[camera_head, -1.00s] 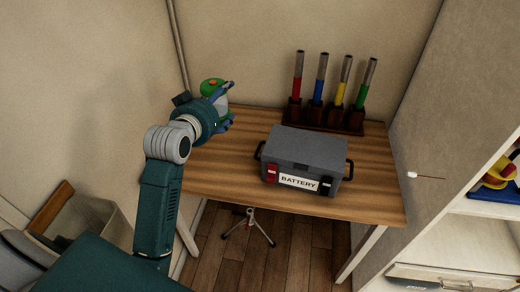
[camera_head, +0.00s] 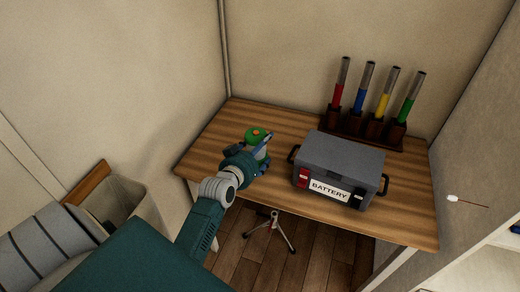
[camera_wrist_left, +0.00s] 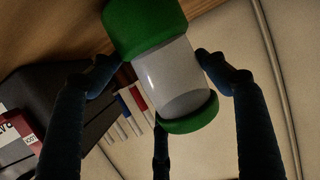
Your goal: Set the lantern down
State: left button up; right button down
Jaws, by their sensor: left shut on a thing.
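The lantern (camera_head: 257,134) has a green top with an orange button. In the left wrist view the lantern (camera_wrist_left: 168,78) shows a clear body between two green ends. My left gripper (camera_head: 260,158) is shut on the lantern, its fingers around the clear body. The lantern is over the left part of the wooden table (camera_head: 220,131). I cannot tell whether its base touches the tabletop. My right gripper is not in view.
A grey battery box (camera_head: 342,165) stands to the right of the lantern. Behind it, a dark rack (camera_head: 358,133) holds several coloured tubes. A small tripod (camera_head: 271,229) stands beneath the table. The tabletop's back left corner is clear.

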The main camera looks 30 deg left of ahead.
pick_arm(q)
jog(key=shift+f, duration=0.15)
jog(key=shift+f, duration=0.15)
jog(key=o, duration=1.4)
jog(key=shift+f, duration=0.1)
jog(key=shift+r, duration=0.25)
jog(key=v, duration=1.2)
jog(key=shift+d, duration=0.1)
